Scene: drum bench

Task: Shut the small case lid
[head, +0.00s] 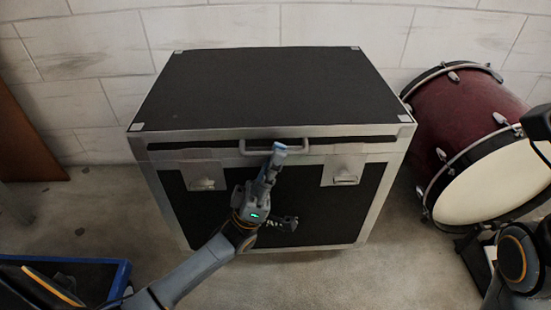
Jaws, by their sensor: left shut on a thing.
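The small case (335,215) is a black box with silver metal edges, standing on the floor in the middle of the head view. Its black lid (265,90) lies flat over the top and looks down or nearly so; I cannot tell whether a thin gap is left under its front edge. A grey bar handle (300,149) sits at the middle of the lid's front. My left gripper (277,155) is at this handle from the front and is shut on it. Its fingers hide part of the handle. My right gripper does not show.
Two metal latches, left (203,184) and right (346,179), are on the case front. A dark red bass drum (462,125) stands close on the right. A blue-edged dark tray (85,272) is at the lower left. A block wall (230,25) is behind.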

